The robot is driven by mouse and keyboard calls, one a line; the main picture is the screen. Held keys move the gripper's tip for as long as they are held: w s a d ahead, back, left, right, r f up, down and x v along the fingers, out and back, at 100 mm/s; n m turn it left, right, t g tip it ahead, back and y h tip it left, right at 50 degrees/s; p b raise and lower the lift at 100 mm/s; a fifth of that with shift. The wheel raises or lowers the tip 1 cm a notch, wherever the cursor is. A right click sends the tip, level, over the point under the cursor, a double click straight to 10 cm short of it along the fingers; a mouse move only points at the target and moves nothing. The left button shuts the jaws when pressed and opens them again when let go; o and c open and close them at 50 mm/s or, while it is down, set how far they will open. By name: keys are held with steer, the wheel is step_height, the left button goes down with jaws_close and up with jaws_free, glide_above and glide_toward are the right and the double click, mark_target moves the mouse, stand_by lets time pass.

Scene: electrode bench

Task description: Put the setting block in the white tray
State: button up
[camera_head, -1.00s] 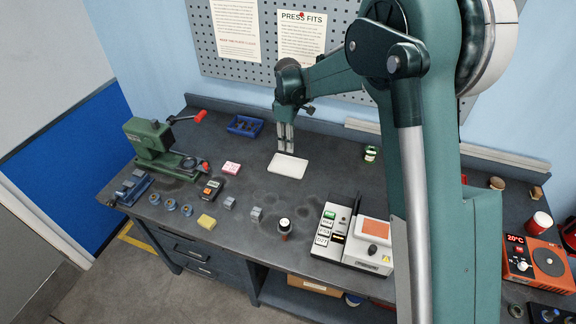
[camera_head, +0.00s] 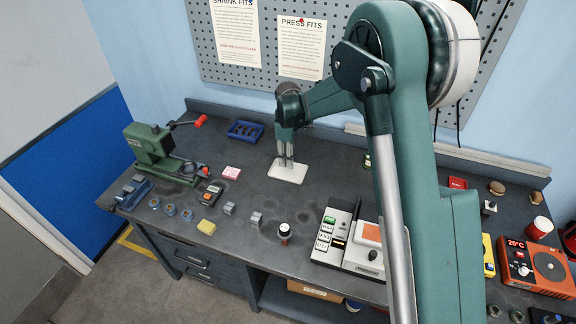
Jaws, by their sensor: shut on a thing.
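The white tray (camera_head: 286,176) lies flat on the dark bench, near the middle of the head view. My gripper (camera_head: 286,161) points down at the back part of the tray, its fingertips over or at it. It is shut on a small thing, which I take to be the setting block. The fingers largely hide that thing, and its shape is too small to make out. I cannot tell whether it touches the tray.
A pink-and-white box (camera_head: 231,173) and a blue bin (camera_head: 244,130) are left of the tray. A green press (camera_head: 152,146) stands farther left. A white-grey device (camera_head: 336,237) is front right.

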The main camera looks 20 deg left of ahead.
steer(key=shift+f, duration=0.1)
steer(key=shift+f, duration=1.8)
steer(key=shift+f, duration=0.1)
steer(key=o, duration=1)
steer(key=shift+o, duration=0.4)
step_height(320, 180, up, 12)
steer(key=shift+r, duration=0.15)
